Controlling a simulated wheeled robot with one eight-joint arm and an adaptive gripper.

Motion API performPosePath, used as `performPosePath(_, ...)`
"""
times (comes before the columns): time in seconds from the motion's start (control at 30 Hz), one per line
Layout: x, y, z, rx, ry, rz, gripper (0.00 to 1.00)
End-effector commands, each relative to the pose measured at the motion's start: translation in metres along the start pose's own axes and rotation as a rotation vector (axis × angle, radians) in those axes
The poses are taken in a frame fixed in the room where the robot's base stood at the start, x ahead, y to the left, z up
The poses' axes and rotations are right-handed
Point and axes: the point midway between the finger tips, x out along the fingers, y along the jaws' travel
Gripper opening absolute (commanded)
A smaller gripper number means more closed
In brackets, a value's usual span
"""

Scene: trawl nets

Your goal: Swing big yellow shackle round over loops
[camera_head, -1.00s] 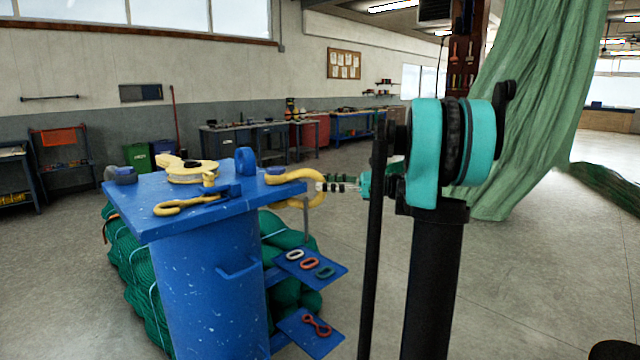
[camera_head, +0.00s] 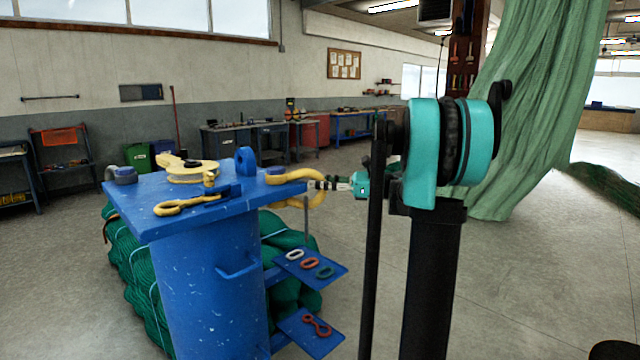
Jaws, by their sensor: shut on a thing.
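The big yellow shackle (camera_head: 318,199) sticks out past the right edge of the blue stand's top, its bow curving to the right. My gripper (camera_head: 322,185) is at the bow and shut on it, small in view; the exact finger contact is hard to make out. A white loop (camera_head: 294,254), a red loop (camera_head: 308,263) and a teal loop (camera_head: 325,272) lie side by side on a small blue shelf below the shackle. A red figure-eight link (camera_head: 317,325) lies on the lower shelf.
The blue stand (camera_head: 150,222) carries a yellow hook (camera_head: 188,204), a yellow block (camera_head: 190,172) and a blue upright lug (camera_head: 246,160). Green net bundles (camera_head: 125,262) lie behind it. A green net (camera_head: 535,90) hangs at right. Floor between is clear.

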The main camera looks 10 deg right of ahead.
Motion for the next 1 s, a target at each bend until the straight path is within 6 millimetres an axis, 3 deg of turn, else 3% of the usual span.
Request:
performPosePath(0.47, -0.001, 0.007, 0.001, 0.000, 0.004, -0.044, 0.00)
performPosePath(1.0, 0.000, 0.055, 0.004, 0.000, 0.037, -0.395, 0.00)
